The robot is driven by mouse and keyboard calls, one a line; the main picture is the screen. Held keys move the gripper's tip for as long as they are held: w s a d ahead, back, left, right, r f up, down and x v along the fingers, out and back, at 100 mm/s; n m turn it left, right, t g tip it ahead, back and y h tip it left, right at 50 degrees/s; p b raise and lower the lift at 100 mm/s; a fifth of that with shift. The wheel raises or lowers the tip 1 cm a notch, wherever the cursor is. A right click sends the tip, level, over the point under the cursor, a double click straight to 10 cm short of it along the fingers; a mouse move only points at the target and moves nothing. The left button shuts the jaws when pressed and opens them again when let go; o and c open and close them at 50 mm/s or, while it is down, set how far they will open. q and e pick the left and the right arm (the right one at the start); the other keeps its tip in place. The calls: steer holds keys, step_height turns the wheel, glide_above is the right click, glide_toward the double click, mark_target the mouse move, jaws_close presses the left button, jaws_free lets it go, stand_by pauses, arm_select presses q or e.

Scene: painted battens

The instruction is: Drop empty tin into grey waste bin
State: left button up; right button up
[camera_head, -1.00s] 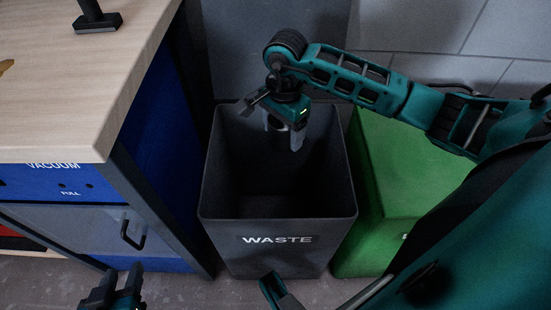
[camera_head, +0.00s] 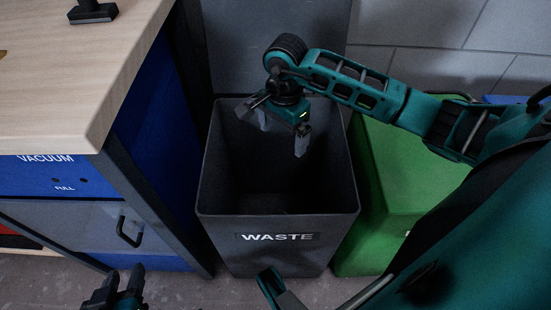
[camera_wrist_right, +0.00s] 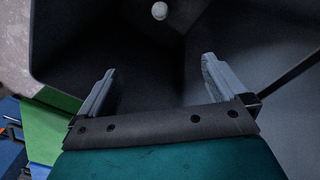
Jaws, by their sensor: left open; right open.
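The grey waste bin (camera_head: 277,252), marked WASTE, stands open on the floor in the middle of the head view. My right gripper (camera_head: 282,138) points down over its mouth, open and empty, with its fingers apart. The right wrist view shows the spread fingers (camera_wrist_right: 158,70) and the dark bin interior. The tin (camera_wrist_right: 160,11) shows there as a small pale round end inside the bin, apart from the fingers. The tin is hidden in the head view. My left gripper (camera_head: 118,288) is open and empty at the bottom left.
A green bin (camera_head: 405,195) stands close on the right of the waste bin. A wooden-topped bench (camera_head: 75,85) with a blue and grey front is on the left. A dark tool (camera_head: 92,12) stands on the bench top. A tiled wall is behind.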

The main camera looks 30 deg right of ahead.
steer(key=shift+r, duration=0.15)
step_height(320, 180, up, 13)
steer(key=p, duration=0.2)
steer(key=shift+p, duration=0.4)
steer(key=shift+f, duration=0.2)
